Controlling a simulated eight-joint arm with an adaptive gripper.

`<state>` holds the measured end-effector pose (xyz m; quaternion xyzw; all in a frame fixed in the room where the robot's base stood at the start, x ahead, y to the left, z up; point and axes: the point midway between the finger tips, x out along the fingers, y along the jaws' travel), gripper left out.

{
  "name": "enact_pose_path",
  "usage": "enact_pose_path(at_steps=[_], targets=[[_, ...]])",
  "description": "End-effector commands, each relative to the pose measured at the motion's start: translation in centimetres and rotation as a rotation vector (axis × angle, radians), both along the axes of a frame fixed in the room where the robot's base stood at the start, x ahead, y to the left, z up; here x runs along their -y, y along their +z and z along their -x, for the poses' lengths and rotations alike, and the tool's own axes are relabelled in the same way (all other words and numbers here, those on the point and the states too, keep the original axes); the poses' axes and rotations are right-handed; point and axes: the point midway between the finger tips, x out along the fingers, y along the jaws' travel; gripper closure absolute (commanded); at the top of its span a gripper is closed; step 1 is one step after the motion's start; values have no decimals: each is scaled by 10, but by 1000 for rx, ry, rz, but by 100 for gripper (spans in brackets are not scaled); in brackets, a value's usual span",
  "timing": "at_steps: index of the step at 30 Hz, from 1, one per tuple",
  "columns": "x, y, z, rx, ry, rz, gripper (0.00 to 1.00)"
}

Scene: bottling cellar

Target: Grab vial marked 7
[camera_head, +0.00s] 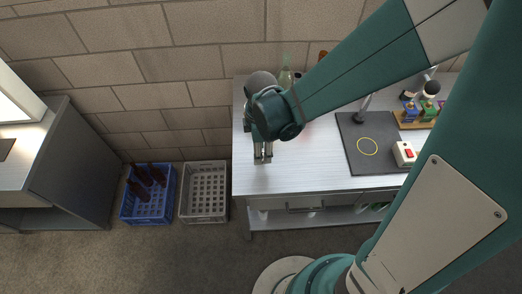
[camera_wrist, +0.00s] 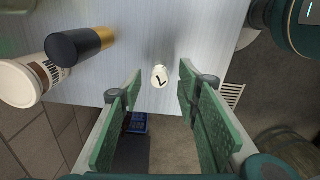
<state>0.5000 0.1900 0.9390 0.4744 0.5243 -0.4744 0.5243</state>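A small vial with a round white cap (camera_wrist: 159,76) stands on the worktop in the wrist view. Its cap bears a dark mark that looks like a 7, turned in the picture. My gripper (camera_wrist: 160,92) is open, with one green-padded finger on each side of the vial in the picture. Gaps show on both sides, and I cannot tell how far above the vial the fingertips are. In the head view my gripper (camera_head: 263,160) points down over the left front part of the worktop. The vial is not discernible there.
Left of the vial in the wrist view are a black-and-gold cylinder (camera_wrist: 80,45) and a white-lidded tub (camera_wrist: 22,82). In the head view the worktop (camera_head: 310,175) also carries a dark mat (camera_head: 365,165). Blue (camera_head: 150,217) and grey (camera_head: 204,216) crates stand on the floor.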

Motion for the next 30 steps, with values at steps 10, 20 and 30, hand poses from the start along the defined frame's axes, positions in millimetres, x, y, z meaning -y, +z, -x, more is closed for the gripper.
enact_pose_path(at_steps=[10,20,30], targets=[[1,-30,0,0,0,0,67],[1,-37,0,0,0,0,67],[1,-37,0,0,0,0,67]])
